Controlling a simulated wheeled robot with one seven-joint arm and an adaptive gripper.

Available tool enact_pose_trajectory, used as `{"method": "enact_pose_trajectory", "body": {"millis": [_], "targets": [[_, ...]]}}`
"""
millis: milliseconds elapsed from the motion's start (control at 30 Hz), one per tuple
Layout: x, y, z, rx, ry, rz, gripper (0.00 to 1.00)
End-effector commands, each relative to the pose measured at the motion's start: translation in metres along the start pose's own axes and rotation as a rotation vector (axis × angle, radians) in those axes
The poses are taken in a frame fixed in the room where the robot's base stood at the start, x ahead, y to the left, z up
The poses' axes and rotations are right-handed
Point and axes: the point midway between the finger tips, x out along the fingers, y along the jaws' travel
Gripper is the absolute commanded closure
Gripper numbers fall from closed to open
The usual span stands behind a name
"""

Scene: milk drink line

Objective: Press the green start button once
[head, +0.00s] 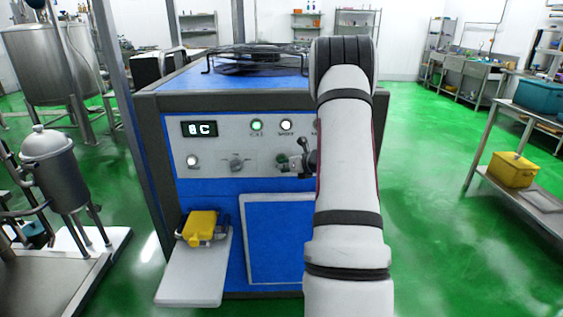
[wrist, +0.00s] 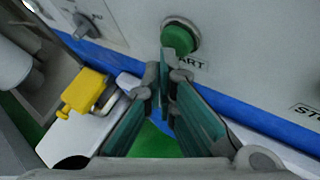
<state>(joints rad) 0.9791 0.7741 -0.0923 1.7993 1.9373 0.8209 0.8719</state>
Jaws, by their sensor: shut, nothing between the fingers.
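The green start button (wrist: 184,31) is a round cap on the grey control panel in the wrist view, with a label ending in "ART" beneath it. In the head view the button (head: 281,158) shows as a small dark green spot left of my arm. My gripper (wrist: 167,62) is shut and empty, its teal finger pads together. The fingertips lie over the lower edge of the button in the wrist view; whether they touch it I cannot tell. In the head view my gripper (head: 300,158) is close to the panel, partly hidden by my arm.
The blue machine (head: 217,205) carries a display (head: 199,129), a lit green lamp (head: 257,125), a white lamp (head: 286,125) and a knob (head: 237,163). A label starting "STO" (wrist: 306,114) is at right. A yellow item (head: 201,226) sits on the low white shelf (head: 191,278).

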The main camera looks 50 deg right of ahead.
Motion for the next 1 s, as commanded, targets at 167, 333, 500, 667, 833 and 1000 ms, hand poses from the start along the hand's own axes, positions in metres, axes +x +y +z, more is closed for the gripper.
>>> {"method": "enact_pose_trajectory", "body": {"millis": [167,333,500,667,833,1000], "targets": [[-0.005,0.004,-0.004,0.001,0.0,0.0,1.0],[-0.006,0.005,-0.005,0.001,0.001,0.0,1.0],[-0.007,0.005,-0.005,0.001,0.001,0.0,1.0],[-0.015,0.011,-0.011,0.002,0.001,-0.001,1.0],[-0.025,0.019,-0.019,0.002,0.001,-0.001,1.0],[-0.035,0.026,-0.026,0.0,0.001,-0.001,1.0]]}}
